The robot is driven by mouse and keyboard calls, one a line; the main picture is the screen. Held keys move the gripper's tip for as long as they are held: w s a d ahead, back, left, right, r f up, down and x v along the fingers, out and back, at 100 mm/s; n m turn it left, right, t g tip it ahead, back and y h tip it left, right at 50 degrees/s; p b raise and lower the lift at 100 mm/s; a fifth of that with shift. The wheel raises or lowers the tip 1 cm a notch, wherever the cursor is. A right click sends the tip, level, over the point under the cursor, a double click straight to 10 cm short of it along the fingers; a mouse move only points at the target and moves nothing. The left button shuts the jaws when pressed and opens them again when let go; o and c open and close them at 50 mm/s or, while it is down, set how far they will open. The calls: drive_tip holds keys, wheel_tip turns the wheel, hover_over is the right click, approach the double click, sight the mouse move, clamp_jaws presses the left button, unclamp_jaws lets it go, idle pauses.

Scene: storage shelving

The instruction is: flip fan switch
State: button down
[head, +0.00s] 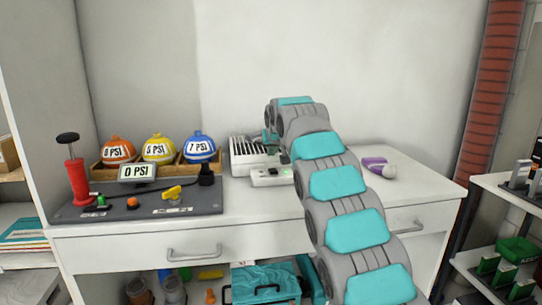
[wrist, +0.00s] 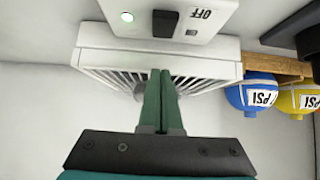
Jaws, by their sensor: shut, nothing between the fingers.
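A white fan unit with a slatted grille (head: 245,150) stands on the white counter, left of my arm. A white switch box (head: 268,181) sits in front of it with a small lit green light. In the wrist view the picture is upside down: the switch box (wrist: 200,14) shows a black rocker switch (wrist: 165,23), an "OFF" label and the light. The fan's grille (wrist: 195,80) lies below it in the picture. My gripper (wrist: 160,72) is shut and empty, its green fingers pressed together in front of the grille, with the tips short of the rocker in the picture.
Left on the counter (head: 430,190) is a pump board (head: 110,211) with a red pump, a "0 PSI" display and orange, yellow and blue balls in a wooden holder. A purple-and-white object (head: 378,167) lies right of my arm. Shelves stand at the right.

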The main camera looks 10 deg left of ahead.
drive_tip(key=shift+s+r+b, duration=0.15)
drive_tip(key=shift+r+b, duration=0.15)
drive_tip(key=shift+r, duration=0.55)
drive_tip(key=w+r+v, duration=0.1)
drive_tip(key=v, duration=0.7)
drive_tip(key=shift+s+r, duration=0.3)
drive_tip(key=shift+r, duration=0.05)
